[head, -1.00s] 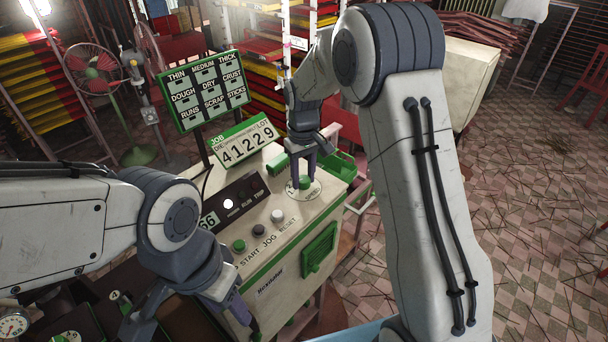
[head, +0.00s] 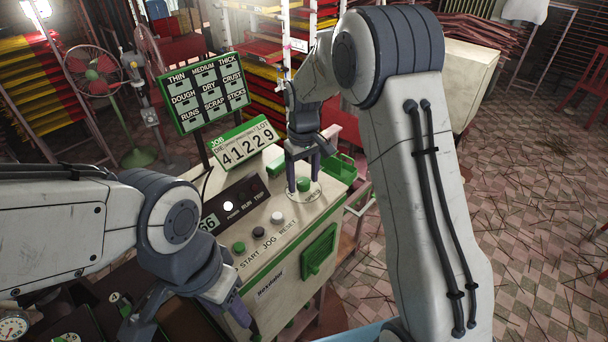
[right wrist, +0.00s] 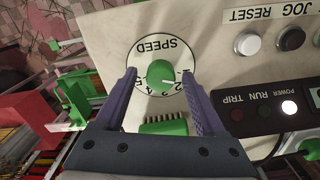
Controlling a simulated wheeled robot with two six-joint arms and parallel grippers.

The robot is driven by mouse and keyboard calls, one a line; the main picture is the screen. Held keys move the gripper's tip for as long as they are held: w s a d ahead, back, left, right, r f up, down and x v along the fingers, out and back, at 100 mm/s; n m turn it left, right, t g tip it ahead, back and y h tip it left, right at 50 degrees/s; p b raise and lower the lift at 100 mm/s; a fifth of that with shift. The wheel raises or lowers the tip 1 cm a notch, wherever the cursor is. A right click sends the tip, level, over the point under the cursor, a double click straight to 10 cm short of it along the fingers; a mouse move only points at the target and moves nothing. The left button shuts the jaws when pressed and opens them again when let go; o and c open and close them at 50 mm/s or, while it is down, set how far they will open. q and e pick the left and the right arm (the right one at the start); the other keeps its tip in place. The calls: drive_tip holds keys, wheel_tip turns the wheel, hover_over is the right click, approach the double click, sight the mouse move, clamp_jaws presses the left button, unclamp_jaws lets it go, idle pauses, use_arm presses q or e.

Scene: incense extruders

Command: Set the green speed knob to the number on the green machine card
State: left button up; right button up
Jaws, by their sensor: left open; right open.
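The green speed knob (right wrist: 160,76) sits on a white round dial marked SPEED, on top of the cream machine (head: 290,238). The green-framed JOB card (head: 247,145) reads 4 1 2 2 9. My left gripper (head: 192,328) is open, low at the machine's left.
A dark panel (head: 233,203) with a lit POWER light and a display ending in 66 lies left of the knob. START, JOG and RESET buttons (head: 277,217) are in front. A green sign board (head: 204,93) stands behind. A green tray (head: 342,165) is just beyond the knob.

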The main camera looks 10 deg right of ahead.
sight(303, 180)
wheel_tip(303, 180, up, 9)
drive_tip(key=shift+r+b, duration=0.1)
drive_tip(key=shift+b, duration=0.8)
drive_tip(key=shift+r, duration=0.65)
